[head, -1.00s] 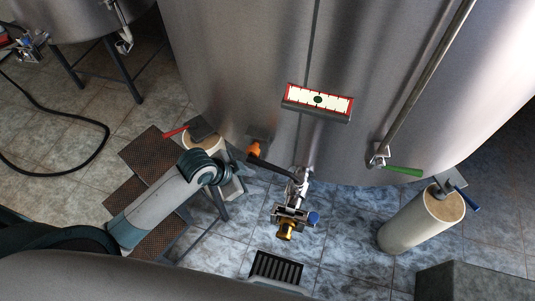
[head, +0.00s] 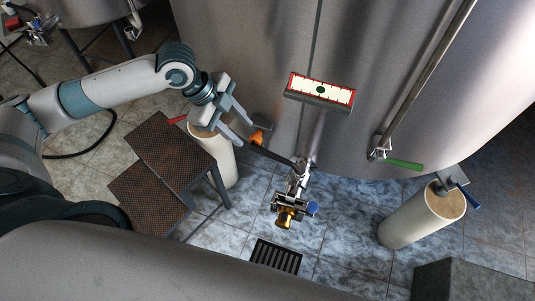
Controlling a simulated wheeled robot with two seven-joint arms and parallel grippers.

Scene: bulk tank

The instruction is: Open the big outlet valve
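The big outlet valve (head: 298,183) sits low on the front of the steel tank (head: 400,90). It has a dark lever with an orange end (head: 256,137) that points up and left along the tank wall. Below it hang a blue knob (head: 312,207) and a brass-coloured fitting (head: 287,217). My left gripper (head: 242,129) is open, its two fingers pointing down and right. In the picture its fingertips lie just left of the orange end; I cannot tell whether they touch it. My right gripper is not in view.
Brown metal steps (head: 165,150) stand at the left. A pale cylindrical leg (head: 222,160) is behind my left gripper, another pale leg (head: 420,215) at the right. A green-handled valve (head: 402,164) and a gauge plate (head: 320,91) are on the tank. A floor drain (head: 275,256) lies below.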

